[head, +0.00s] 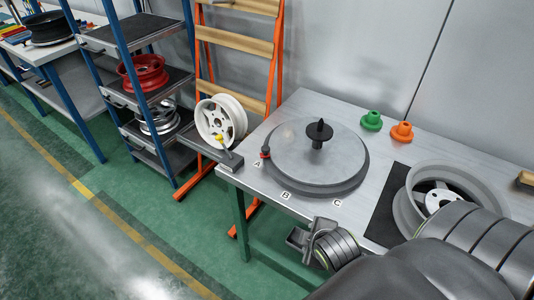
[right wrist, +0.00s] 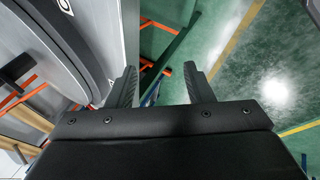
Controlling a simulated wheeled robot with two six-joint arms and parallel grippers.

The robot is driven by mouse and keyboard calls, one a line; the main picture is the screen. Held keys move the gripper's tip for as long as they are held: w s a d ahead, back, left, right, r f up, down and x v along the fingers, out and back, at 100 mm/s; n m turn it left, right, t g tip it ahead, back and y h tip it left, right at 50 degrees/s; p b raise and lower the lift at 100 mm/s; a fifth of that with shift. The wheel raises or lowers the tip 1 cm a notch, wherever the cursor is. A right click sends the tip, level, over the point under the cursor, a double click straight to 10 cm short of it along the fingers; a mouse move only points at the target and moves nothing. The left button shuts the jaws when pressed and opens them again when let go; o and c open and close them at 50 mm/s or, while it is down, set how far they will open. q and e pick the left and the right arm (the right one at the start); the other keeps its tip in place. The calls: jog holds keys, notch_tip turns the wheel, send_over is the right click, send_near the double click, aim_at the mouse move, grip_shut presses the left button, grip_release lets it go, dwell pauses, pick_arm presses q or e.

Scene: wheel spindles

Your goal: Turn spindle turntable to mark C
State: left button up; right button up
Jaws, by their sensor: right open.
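The grey round spindle turntable (head: 300,150) lies on the metal table, with a black spindle (head: 318,140) upright at its centre. A red-based handle (head: 265,153) with a dark top is at its left rim, beside mark A (head: 257,163). Mark B (head: 285,195) is at the front rim and mark C (head: 337,202) at the front right. My right gripper (head: 299,238) is near the table's front edge, below B and C and apart from the handle. In the right wrist view its fingers (right wrist: 164,88) are spread and empty, with the turntable's rim (right wrist: 62,62) at left. My left gripper is not seen.
A green piece (head: 371,120) and an orange piece (head: 402,131) stand behind the turntable. A grey wheel (head: 408,211) lies on a dark mat (head: 384,190) at right. A white wheel (head: 238,113) stands at the table's left, near a small yellow-tipped stand (head: 229,160).

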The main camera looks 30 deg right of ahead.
jog(key=w+r+n+t+h, duration=0.1)
jog(key=w+r+n+t, duration=0.2)
jog(key=w+r+n, duration=0.5)
jog(key=n+t+h, duration=0.1)
jog(key=n+t, duration=0.3)
jog(key=n, duration=1.2)
send_near(266, 150)
jog(key=shift+m+h, duration=0.3)
jog(key=x, duration=0.8)
jog(key=shift+w+a+f, duration=0.1)
jog(key=shift+w+f, duration=0.05)
jog(key=shift+w, duration=0.15)
jog(key=shift+c, duration=0.4)
jog(key=shift+g, duration=0.3)
grip_shut()
